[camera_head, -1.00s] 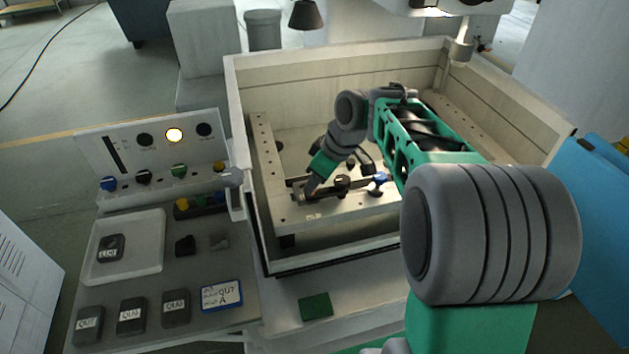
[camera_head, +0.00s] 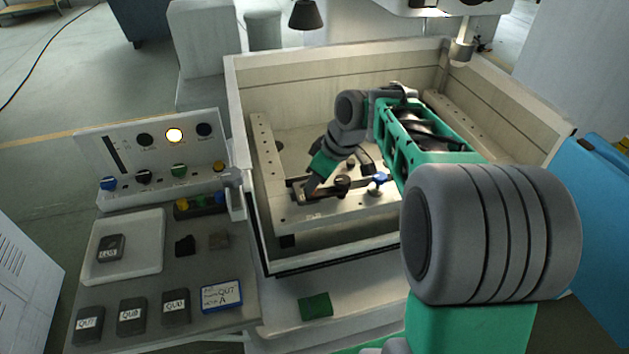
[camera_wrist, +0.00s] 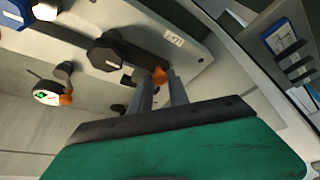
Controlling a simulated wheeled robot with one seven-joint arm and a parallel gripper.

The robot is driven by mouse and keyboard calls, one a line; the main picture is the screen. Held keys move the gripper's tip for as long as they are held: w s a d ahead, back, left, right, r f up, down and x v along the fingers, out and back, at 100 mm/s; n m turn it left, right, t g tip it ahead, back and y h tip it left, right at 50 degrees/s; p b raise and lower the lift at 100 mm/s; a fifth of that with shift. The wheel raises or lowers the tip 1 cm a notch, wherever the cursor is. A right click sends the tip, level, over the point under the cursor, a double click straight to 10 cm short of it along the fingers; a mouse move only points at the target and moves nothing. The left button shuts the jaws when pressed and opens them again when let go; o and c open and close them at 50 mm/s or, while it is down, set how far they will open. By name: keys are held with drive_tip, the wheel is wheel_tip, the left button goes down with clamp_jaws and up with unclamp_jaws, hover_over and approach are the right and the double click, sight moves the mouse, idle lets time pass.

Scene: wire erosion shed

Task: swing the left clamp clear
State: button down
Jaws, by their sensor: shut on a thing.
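The left clamp is a dark bar (camera_wrist: 143,62) with a black knob (camera_wrist: 105,51), lying along the pale rail in the wrist view. In the head view the clamp's black knob (camera_head: 342,184) shows inside the tank, right of my gripper (camera_head: 305,192). In the wrist view my gripper (camera_wrist: 163,82) is shut at the bar's end, on a small orange tip (camera_wrist: 160,74). The fingertips sit low, close to the rail. In the head view my wrist hides part of the bar and the contact.
A blue knob (camera_head: 377,179) stands close to the right of the black knob. The pale tank wall (camera_head: 335,250) rises around the work area. A control panel (camera_head: 150,155) and a bench with labelled dark blocks (camera_head: 132,315) lie to the left.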

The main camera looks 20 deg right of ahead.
drive_tip(key=shift+w, duration=0.2)
drive_tip(key=shift+w+f+m+h+b, duration=0.15)
drive_tip(key=shift+w+m+h+b, duration=0.25)
drive_tip(key=shift+m+b, duration=0.5)
drive_tip(key=w+m, duration=0.1)
drive_tip(key=m+t+b, duration=0.1)
drive_tip(key=shift+w+d+m+h, duration=0.1)
drive_tip(key=shift+w+m+h, duration=0.2)
drive_tip(key=shift+w+m, duration=0.1)
drive_tip(key=m, duration=0.1)
drive_tip(key=w+d+m+h+b, duration=0.1)
drive_tip(key=m, duration=0.1)
drive_tip(key=w+m, duration=0.1)
drive_tip(key=shift+w+d+m+h, duration=0.25)
drive_tip(key=shift+m+h, duration=0.05)
drive_tip(key=shift+h, duration=0.1)
drive_tip(key=m, duration=0.1)
drive_tip(key=w+d+m+h, duration=0.1)
drive_tip(key=m, duration=0.1)
drive_tip(key=d+m, duration=0.1)
drive_tip(key=shift+w+d+r+h, duration=0.1)
drive_tip(key=shift+w+r+h, duration=0.1)
drive_tip(key=shift+w+h, duration=0.2)
drive_tip(key=shift+w+d+m+g+h+p, duration=0.15)
drive_tip(key=shift+d+m+g+h+p, duration=0.15)
drive_tip(key=shift+d+m, duration=0.7)
drive_tip(key=shift+w+d+m+g+h+p, duration=0.2)
drive_tip(key=shift+d+m+h, duration=0.25)
drive_tip(key=shift+m, duration=0.95)
